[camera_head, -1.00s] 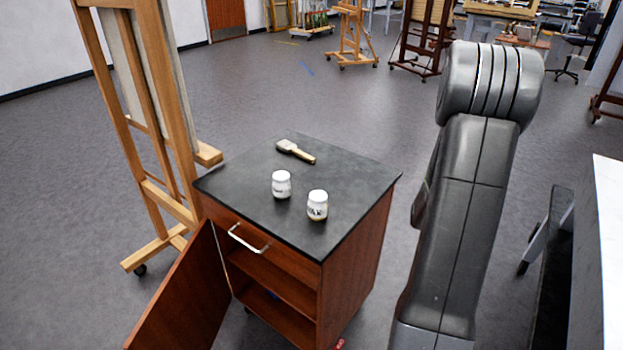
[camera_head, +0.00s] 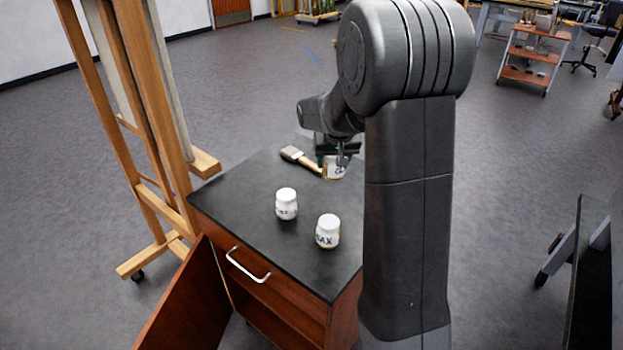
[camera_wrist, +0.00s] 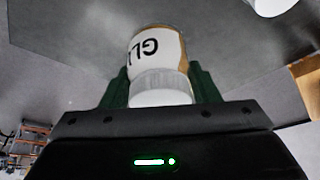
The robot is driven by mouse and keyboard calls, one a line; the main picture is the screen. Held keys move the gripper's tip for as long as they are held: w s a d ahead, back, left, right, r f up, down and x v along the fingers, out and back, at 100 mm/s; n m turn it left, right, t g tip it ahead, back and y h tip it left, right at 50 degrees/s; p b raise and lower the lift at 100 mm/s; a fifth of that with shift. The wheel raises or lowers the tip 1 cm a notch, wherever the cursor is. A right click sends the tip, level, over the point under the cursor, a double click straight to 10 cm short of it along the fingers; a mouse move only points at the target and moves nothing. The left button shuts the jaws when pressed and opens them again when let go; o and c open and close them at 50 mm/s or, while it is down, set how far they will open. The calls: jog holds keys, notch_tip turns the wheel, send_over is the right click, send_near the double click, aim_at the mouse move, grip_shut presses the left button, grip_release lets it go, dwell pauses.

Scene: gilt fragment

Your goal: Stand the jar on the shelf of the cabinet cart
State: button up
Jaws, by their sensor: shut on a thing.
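My gripper (camera_head: 338,153) is shut on a jar (camera_head: 333,170) with a white label and amber-coloured parts, over the far right part of the cart's dark top. I cannot tell whether the jar touches the top. In the wrist view the held jar (camera_wrist: 155,50) sits between the green fingers of my gripper (camera_wrist: 162,88), its label showing "GL" upside down. The cabinet cart (camera_head: 245,190) has a drawer with a pale handle and its door (camera_head: 188,305) stands open to the left. The shelf (camera_head: 268,298) shows only partly inside; my arm hides the cart's right side.
Two other white-lidded jars, one plain-looking (camera_head: 286,204) and one marked "WAX" (camera_head: 328,231), stand on the cart top. A brush (camera_head: 300,159) lies beside the held jar. A wooden easel (camera_head: 165,120) stands close at left.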

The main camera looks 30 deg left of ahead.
aim_at(333, 174)
notch_tip(333, 174, down, 5)
jog(key=shift+s+d+r, duration=0.1)
jog(key=shift+r, duration=0.1)
jog(key=shift+f+p, duration=0.4)
jog(key=shift+f, duration=2.05)
jog(key=shift+f, duration=0.1)
jog(key=o, duration=1.1)
